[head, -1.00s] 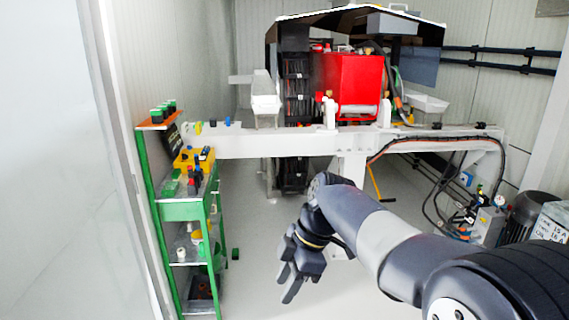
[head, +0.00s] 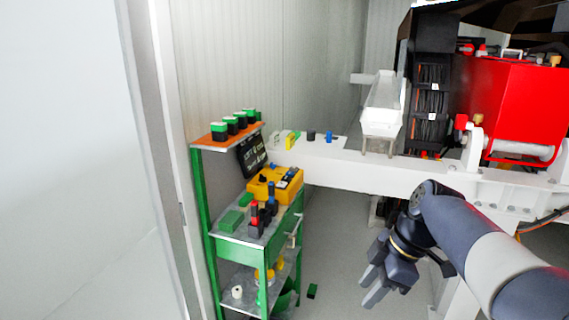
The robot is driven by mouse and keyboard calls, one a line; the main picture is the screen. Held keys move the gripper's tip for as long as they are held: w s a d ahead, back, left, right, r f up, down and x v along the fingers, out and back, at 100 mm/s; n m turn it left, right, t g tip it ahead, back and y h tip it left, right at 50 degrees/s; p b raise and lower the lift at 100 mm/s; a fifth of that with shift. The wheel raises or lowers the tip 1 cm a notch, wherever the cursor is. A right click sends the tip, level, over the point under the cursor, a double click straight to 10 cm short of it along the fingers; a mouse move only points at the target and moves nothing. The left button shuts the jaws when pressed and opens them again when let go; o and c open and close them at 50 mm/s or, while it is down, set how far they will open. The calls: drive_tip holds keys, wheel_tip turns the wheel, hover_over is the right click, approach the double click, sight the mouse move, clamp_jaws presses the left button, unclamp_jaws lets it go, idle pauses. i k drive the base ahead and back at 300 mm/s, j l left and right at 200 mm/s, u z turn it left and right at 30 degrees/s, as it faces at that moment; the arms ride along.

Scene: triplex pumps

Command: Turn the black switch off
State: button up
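My gripper (head: 371,286) hangs at the lower middle of the head view, fingers pointing down and left, over the floor. It holds nothing that I can see, and its finger gap is unclear. It is apart from the green cart and below the white beam. A small black piece (head: 311,135) stands on the white beam (head: 340,166), left of a small blue piece (head: 329,137). A yellow box (head: 262,190) with small dark and blue parts on top sits on the cart. I cannot tell which dark part is the black switch.
The green cart (head: 205,228) stands at left, with green-and-black items (head: 219,131) on its orange top shelf and red and blue tools below. A red machine block (head: 507,107) is at right.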

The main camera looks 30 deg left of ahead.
sight(262, 179)
drive_tip(key=i+u, duration=0.2)
drive_tip(key=i, duration=0.35)
drive_tip(key=i+u, duration=0.25)
drive_tip(key=i, duration=0.35)
drive_tip(key=i+l+u, duration=0.2)
drive_tip(key=i, duration=0.35)
drive_tip(key=i+u, duration=0.45)
drive_tip(key=i, duration=0.25)
drive_tip(key=i+l+u, duration=0.15)
drive_tip(key=i+u, duration=0.35)
drive_tip(key=i, duration=0.2)
